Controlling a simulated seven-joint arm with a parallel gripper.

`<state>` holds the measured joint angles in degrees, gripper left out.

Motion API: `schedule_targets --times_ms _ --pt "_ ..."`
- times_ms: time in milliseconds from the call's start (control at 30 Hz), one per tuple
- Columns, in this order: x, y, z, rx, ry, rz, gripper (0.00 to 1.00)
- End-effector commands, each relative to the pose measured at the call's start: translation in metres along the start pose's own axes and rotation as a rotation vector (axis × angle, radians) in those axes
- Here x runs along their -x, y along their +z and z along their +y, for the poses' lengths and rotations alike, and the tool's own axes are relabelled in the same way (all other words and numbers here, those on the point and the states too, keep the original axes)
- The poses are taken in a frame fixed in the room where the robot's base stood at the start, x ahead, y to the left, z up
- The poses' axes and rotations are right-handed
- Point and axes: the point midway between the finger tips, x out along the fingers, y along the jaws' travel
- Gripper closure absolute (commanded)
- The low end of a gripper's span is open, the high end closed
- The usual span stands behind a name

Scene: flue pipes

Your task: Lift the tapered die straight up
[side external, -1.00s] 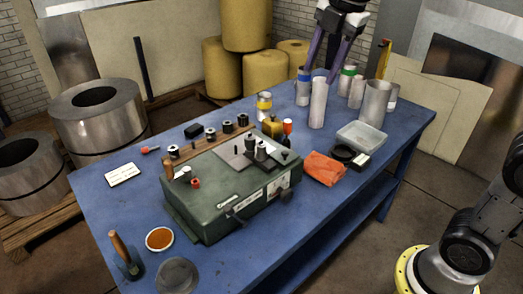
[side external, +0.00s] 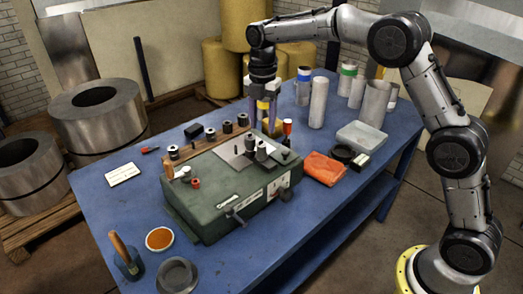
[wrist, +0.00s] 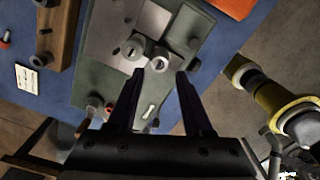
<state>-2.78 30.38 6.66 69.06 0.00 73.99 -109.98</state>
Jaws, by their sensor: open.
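Two short grey cylindrical pieces stand close together on the green bench machine (side external: 215,200). The wrist view shows one with a light, holed top (wrist: 158,64) and a darker slotted one (wrist: 135,47) to its upper left. The pictures are too small to tell which is tapered; the light-topped one lies between my fingertips in the wrist view. My gripper (side external: 262,122) is open and empty, pointing down by the machine's back end. In the wrist view my gripper (wrist: 161,74) has its two dark fingers spread, with the pieces beyond the tips.
A wooden rack (side external: 203,150) with several small dark dies runs along the machine's back edge. An orange-red cloth (side external: 325,168) and a clear tray (side external: 362,137) lie to the right. A tall grey tube (side external: 318,103) and several cans stand behind. A red-topped bottle (side external: 287,127) stands near my gripper.

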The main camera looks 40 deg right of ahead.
Motion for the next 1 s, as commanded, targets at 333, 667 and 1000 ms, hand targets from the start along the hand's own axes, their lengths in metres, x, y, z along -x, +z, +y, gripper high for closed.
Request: schedule_targets --times_ms 333,667,1000 --pt "-0.032 -0.001 0.000 0.000 -0.001 0.000 0.49" --pt "-0.074 -0.005 0.000 -0.001 0.001 0.000 0.49" --pt "-0.079 -0.005 0.001 -0.001 0.003 0.000 0.55"
